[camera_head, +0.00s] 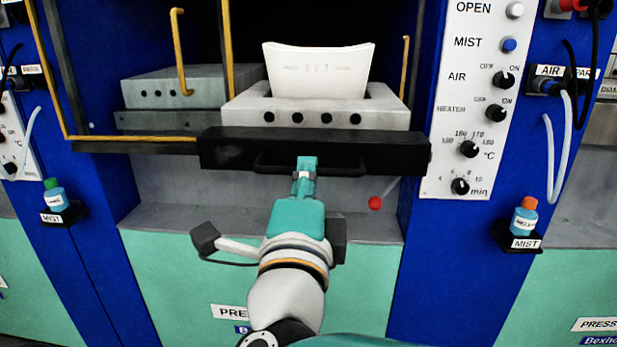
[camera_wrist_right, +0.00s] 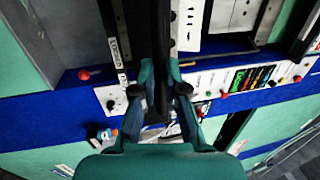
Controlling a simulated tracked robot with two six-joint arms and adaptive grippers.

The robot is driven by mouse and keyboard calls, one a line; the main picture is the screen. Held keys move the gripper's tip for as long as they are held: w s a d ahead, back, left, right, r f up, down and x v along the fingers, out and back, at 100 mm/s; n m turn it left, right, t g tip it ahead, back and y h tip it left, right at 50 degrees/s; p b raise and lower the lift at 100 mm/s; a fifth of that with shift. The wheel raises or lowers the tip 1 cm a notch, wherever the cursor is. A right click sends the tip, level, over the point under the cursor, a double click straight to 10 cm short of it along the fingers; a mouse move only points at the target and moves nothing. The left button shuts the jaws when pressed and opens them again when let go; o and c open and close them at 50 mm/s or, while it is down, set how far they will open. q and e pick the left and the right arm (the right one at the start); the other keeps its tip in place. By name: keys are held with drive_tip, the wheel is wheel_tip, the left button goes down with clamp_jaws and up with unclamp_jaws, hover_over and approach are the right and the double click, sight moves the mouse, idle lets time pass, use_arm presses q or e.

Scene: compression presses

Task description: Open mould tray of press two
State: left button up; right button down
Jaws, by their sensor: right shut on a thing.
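The mould tray has a wide black front bar (camera_head: 225,150) with a black handle (camera_head: 345,170) along its front. The bar overlaps the edge of the right blue column. A grey mould block (camera_head: 310,117) with several dark holes sits behind the bar, and a white moulded piece (camera_head: 318,70) stands up in it. My right gripper (camera_head: 306,165), teal, is shut on the handle near its middle. In the right wrist view the two fingers (camera_wrist_right: 164,80) close on the dark handle, with the contact partly hidden. The left gripper is not in view. The press number is hidden.
A white control panel (camera_head: 467,100) with knobs and buttons is on the right column. A red ball knob (camera_head: 375,203) is below the tray. Mist bottles (camera_head: 524,217) stand on both sides. A yellow guard frame (camera_head: 182,50) and a grey block (camera_head: 165,90) are at left.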

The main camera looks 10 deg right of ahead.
drive_tip(key=shift+s+r, duration=0.2)
drive_tip(key=shift+s, duration=0.1)
drive_tip(key=c, duration=1.2)
unclamp_jaws()
